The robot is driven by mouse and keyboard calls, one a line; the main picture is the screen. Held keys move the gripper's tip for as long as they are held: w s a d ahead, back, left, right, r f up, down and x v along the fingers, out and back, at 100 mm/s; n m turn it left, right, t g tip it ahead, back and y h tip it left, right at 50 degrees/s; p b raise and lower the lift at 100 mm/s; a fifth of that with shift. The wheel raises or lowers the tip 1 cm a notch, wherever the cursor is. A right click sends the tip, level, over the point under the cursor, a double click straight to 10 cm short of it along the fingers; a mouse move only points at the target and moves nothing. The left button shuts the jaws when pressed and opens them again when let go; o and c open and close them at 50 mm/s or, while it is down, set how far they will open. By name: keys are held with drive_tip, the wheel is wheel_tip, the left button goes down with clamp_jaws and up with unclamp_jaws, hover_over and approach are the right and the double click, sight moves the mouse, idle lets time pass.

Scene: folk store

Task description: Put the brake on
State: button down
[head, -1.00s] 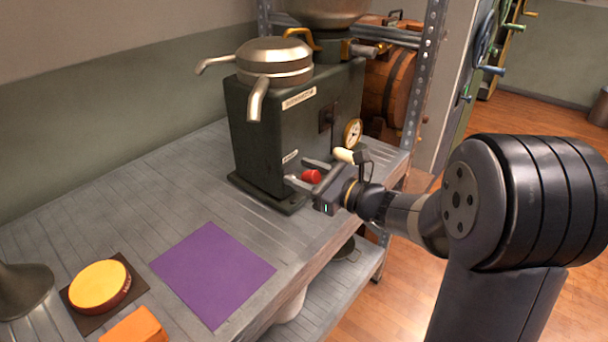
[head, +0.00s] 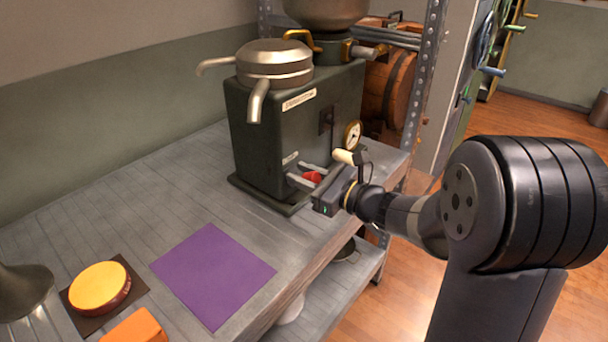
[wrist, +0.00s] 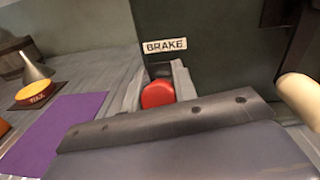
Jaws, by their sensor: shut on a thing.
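The brake is a red knob (head: 312,177) low on the front of the dark green machine (head: 262,135). In the wrist view the red knob (wrist: 158,94) sits right below a label reading BRAKE (wrist: 165,46). My gripper (head: 308,175) is at the knob, with one finger on each side of it, and is shut on it. In the wrist view the gripper body hides the lower part of the knob. The lever behind the knob is mostly hidden.
A cream crank handle (head: 345,156) and a gauge (head: 352,134) are close above my gripper. A purple mat (head: 213,274), a yellow-topped round tin (head: 98,288) and an orange block (head: 135,326) lie on the grey workbench (head: 130,195). The bench middle is clear.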

drive_tip(key=shift+f, duration=0.1)
drive_tip(key=b, duration=0.3)
drive_tip(key=shift+d+f+y, duration=0.1)
drive_tip(key=shift+f+y, duration=0.25)
drive_tip(key=shift+y, duration=0.05)
drive_tip(key=y+b, duration=0.1)
drive_tip(key=b, duration=0.2)
drive_tip(key=t+y+b, duration=0.1)
drive_tip(key=b, duration=0.2)
drive_tip(key=f+t+y+b, duration=0.1)
drive_tip(key=b, duration=0.1)
drive_tip(key=shift+s+d+b, duration=0.2)
drive_tip(key=shift+s+b, duration=0.05)
drive_tip(key=shift+b, duration=0.15)
drive_tip(key=shift+t+y+b, duration=0.4)
drive_tip(key=shift+y+b, duration=0.1)
drive_tip(key=shift+b, duration=0.2)
drive_tip(key=shift+r, duration=0.2)
drive_tip(key=c, duration=1.1)
unclamp_jaws()
drive_tip(key=shift+c, duration=0.2)
drive_tip(key=shift+s+d+f, duration=0.1)
drive_tip(key=shift+d, duration=0.05)
